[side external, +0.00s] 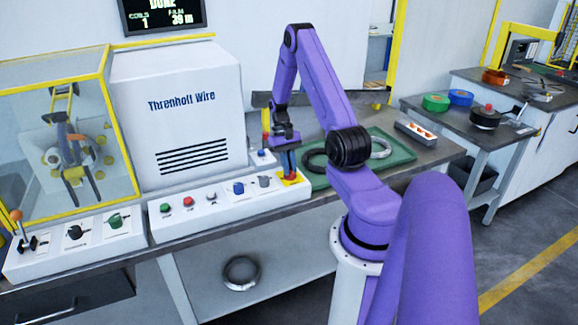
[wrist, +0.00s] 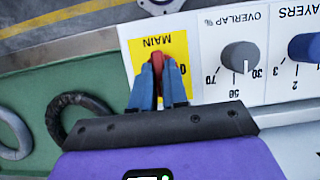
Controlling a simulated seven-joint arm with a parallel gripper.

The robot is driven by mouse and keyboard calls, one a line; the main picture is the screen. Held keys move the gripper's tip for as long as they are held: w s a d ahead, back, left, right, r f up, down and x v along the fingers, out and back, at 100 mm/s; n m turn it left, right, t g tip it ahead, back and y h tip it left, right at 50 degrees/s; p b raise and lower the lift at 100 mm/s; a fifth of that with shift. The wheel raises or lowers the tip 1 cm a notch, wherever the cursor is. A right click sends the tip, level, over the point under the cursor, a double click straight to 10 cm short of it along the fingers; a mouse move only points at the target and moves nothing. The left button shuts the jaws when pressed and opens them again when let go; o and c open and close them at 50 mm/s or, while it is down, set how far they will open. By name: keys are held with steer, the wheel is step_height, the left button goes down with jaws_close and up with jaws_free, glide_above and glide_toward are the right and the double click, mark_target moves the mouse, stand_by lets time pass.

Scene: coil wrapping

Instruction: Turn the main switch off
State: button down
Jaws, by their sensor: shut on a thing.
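The main switch is a red handle (wrist: 158,62) on a yellow plate (wrist: 176,47) marked "MAIN" in the wrist view. A "0" mark shows to the right of the handle. In the side view the yellow plate (side external: 291,179) is at the right end of the white control panel (side external: 226,206). My gripper (wrist: 160,72) is over the plate with its blue fingertips closed on the red handle. In the side view my gripper (side external: 288,168) points down at the plate and hides most of the handle.
Grey (wrist: 239,57) and blue (wrist: 305,47) knobs sit beside the switch on the panel. A green mat (side external: 402,150) holds a black coil (side external: 315,160) and a grey coil (side external: 381,148). A white machine (side external: 178,115) stands behind the panel.

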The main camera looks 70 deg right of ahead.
steer(key=shift+n, duration=0.3)
steer(key=n, duration=0.2)
steer(key=n+h, duration=0.1)
steer(key=shift+w+a+n+g+h, duration=0.1)
steer(key=shift+a+n+g+h, duration=0.05)
steer(key=shift+n+g+h, duration=0.2)
steer(key=n, duration=0.2)
steer(key=n+h, duration=0.1)
steer(key=n, duration=0.1)
steer(key=shift+a+n+g+h, duration=0.1)
steer(key=shift+n+g+h, duration=0.15)
steer(key=shift+n, duration=0.1)
steer(key=n+h, duration=0.1)
steer(key=n, duration=0.3)
steer(key=shift+a+h, duration=0.1)
steer(key=shift+h, duration=0.3)
steer(key=n+t+h, duration=0.1)
steer(key=n, duration=0.3)
steer(key=shift+a+n, duration=0.1)
steer(key=shift+n, duration=0.2)
steer(key=shift+h, duration=0.3)
steer(key=c, duration=1.1)
jaws_free()
steer(key=shift+c, duration=0.2)
steer(key=shift+r, duration=0.15)
